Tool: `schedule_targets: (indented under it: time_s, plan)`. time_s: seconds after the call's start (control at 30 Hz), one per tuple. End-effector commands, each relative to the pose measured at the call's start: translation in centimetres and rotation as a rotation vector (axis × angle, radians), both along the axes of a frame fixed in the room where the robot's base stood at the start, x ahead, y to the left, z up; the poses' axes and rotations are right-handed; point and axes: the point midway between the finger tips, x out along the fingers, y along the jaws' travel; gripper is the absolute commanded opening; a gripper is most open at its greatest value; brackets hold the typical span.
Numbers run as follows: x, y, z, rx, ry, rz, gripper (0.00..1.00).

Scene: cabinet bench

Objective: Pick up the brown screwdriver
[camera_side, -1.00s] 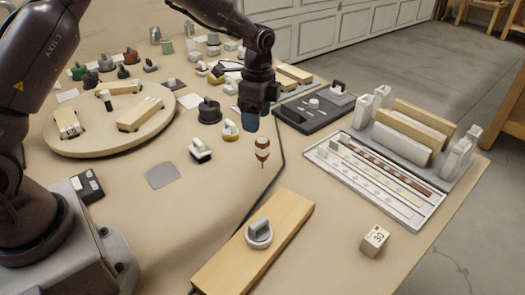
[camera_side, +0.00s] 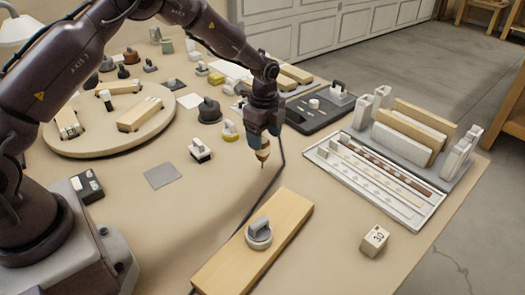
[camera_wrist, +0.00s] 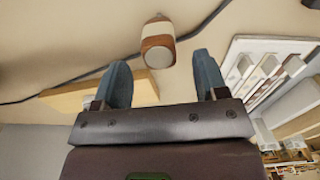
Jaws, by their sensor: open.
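The brown screwdriver (camera_side: 263,154) appears upright with its thin tip downward, and its brown handle has a pale band. In the side view my gripper (camera_side: 263,136) is over its top and hides part of the handle. In the wrist view the screwdriver (camera_wrist: 157,42) shows its brown and white end, just beyond the fingertips and between their lines. My gripper (camera_wrist: 160,64) has its two blue-grey fingers spread apart, with nothing held between them. Whether a finger touches the handle cannot be told.
A wooden board (camera_side: 285,220) with a grey knob (camera_side: 259,232) lies in front. A white slotted tray (camera_side: 345,185) is to the right, near a rack (camera_side: 415,130). A round wooden turntable (camera_side: 90,147) and several small parts are on the left. A dark cable crosses the bench near the screwdriver.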

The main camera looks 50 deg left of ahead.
Motion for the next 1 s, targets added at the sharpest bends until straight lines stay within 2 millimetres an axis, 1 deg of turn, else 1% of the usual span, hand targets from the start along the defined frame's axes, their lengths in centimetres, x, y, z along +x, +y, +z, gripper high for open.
schedule_targets:
  time_s: [0.03,0.17,0.2,0.3,0.4,0.57,0.6,0.67,0.7,0.77,0.8,0.83,1.0]
  plan:
    - [-0.1,0.2,-0.8,0.000,0.004,0.001,0.66]
    - [-0.1,0.8,-2.8,0.001,0.004,0.001,0.66]
    - [-0.1,0.7,-3.4,0.000,0.004,0.000,0.66]
    - [-0.1,0.7,-4.3,0.001,0.002,0.000,0.66]
    - [0.0,0.7,-4.7,0.000,0.000,0.000,0.66]
    - [0.0,0.7,-4.6,0.000,0.000,0.000,0.66]
    - [0.0,0.7,-4.6,0.000,0.000,0.000,0.62]
    - [0.0,0.7,-4.6,0.000,0.000,0.001,0.48]
    - [-0.1,0.7,-4.6,0.001,0.000,0.001,0.39]
    - [-0.1,0.7,-4.6,0.001,0.000,0.001,0.25]
    - [-0.1,0.7,-4.6,0.001,0.000,0.001,0.16]
    - [-0.1,0.7,-4.6,0.001,0.000,0.001,0.11]
    - [0.0,0.7,-4.6,0.001,0.000,0.001,0.11]
